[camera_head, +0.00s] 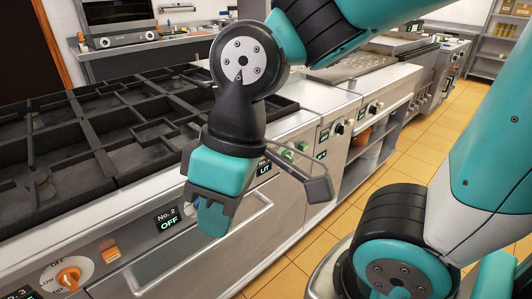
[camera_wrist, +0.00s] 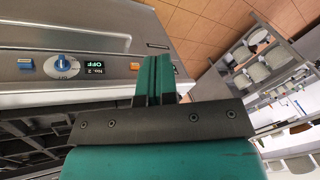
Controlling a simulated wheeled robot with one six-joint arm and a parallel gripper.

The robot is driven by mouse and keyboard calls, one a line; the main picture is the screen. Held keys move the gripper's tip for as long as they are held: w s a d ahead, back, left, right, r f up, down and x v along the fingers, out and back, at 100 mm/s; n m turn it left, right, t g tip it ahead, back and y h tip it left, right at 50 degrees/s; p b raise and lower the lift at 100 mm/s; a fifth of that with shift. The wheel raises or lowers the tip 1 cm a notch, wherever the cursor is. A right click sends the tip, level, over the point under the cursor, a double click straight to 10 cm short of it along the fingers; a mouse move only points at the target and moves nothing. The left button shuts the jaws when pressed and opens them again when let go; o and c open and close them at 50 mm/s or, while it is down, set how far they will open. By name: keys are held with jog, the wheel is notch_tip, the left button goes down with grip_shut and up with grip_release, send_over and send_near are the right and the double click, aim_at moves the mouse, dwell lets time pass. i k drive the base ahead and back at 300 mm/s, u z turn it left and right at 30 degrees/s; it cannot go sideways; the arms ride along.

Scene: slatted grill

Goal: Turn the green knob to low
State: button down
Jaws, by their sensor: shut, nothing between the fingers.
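The green knob (camera_head: 288,155) is small on the front panel in the head view, just right of my wrist and partly crowded by my gripper's side bracket. Its pointer setting is too small to read. My gripper (camera_head: 212,218) hangs in front of the panel, lower left of the green knob in the picture and apart from it. In the wrist view my gripper (camera_wrist: 155,78) has its green fingers together with nothing between them. The green knob does not show in the wrist view.
A blue knob (camera_wrist: 62,66) sits beside a display (camera_wrist: 95,65) reading No. 2 OFF. An orange knob (camera_head: 68,277) is at lower left. The black slatted grill (camera_head: 90,140) tops the unit. A handle bar (camera_head: 190,245) juts from the front. Tiled floor (camera_head: 300,260) is at right.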

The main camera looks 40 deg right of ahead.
aim_at(287, 154)
jog(key=z, duration=0.35)
jog(key=i, duration=0.4)
jog(key=z, duration=1.35)
